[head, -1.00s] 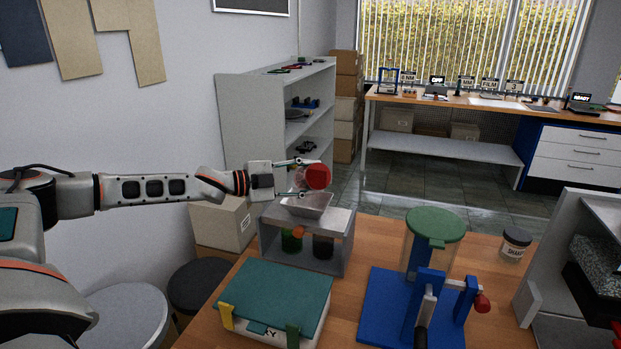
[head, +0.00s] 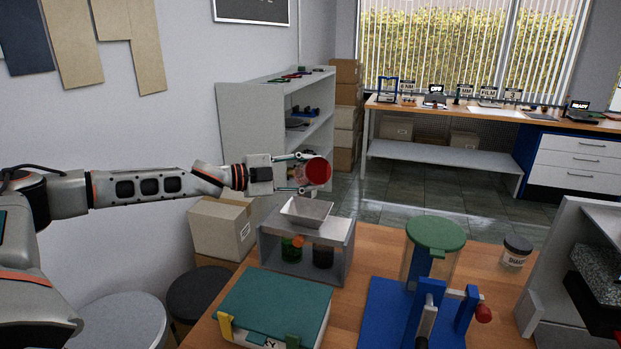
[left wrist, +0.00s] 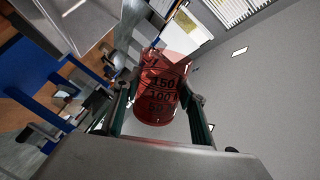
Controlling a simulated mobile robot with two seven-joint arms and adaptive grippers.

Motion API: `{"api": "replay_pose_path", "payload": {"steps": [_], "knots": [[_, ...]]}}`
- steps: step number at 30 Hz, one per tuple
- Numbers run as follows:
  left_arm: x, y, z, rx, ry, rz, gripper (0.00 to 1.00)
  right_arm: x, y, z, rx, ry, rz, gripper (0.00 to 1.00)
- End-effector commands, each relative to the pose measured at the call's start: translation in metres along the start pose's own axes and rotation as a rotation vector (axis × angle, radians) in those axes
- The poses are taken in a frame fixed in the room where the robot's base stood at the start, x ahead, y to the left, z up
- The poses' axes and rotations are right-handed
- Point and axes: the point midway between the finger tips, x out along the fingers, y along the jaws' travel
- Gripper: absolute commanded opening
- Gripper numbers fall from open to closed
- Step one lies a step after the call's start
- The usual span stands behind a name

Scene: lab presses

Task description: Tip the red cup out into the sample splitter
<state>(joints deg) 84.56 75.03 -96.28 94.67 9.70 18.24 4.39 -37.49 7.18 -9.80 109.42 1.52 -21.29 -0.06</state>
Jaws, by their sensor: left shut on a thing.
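The red cup (head: 319,171) is held by my left gripper (head: 300,173) above the sample splitter, tilted so that a round red face points toward the head camera. In the left wrist view the cup (left wrist: 162,88) is see-through red with dark volume marks, and the gripper's fingers (left wrist: 160,110) are shut on it from both sides. The sample splitter (head: 345,240) is a grey stand with a pale hopper (head: 306,212) on top. A green container (head: 291,248) and a dark container (head: 323,252) stand inside it. My right gripper is not in view.
A teal-lidded box (head: 275,303) lies in front of the splitter. A blue press with a green-topped clear jar (head: 436,234) stands to the right, with a small dark-lidded jar (head: 516,252) beyond it. A grey shelf unit (head: 250,120) stands behind the arm.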

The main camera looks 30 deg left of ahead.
Motion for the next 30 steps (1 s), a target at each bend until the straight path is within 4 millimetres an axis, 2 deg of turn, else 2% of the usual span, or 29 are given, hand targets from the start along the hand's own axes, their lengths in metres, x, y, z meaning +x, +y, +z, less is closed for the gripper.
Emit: {"api": "replay_pose_path", "payload": {"steps": [2,5,16,24,27,30], "knots": [[0.0,0.0,-0.001,0.035,-0.004,0.0,0.0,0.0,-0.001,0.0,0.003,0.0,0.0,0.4],[-0.001,0.0,-0.001,0.187,-0.025,0.0,0.0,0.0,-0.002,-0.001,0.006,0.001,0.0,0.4],[-0.001,-0.007,-0.005,1.049,-0.137,-0.003,0.0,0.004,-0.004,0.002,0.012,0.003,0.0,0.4],[-0.002,-0.011,-0.007,1.68,-0.218,-0.006,0.0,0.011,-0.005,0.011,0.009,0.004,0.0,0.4],[-0.002,-0.013,-0.007,1.883,-0.247,-0.007,0.0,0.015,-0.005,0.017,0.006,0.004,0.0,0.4],[-0.002,-0.016,-0.008,2.007,-0.263,-0.008,0.0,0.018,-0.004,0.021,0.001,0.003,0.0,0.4]]}}
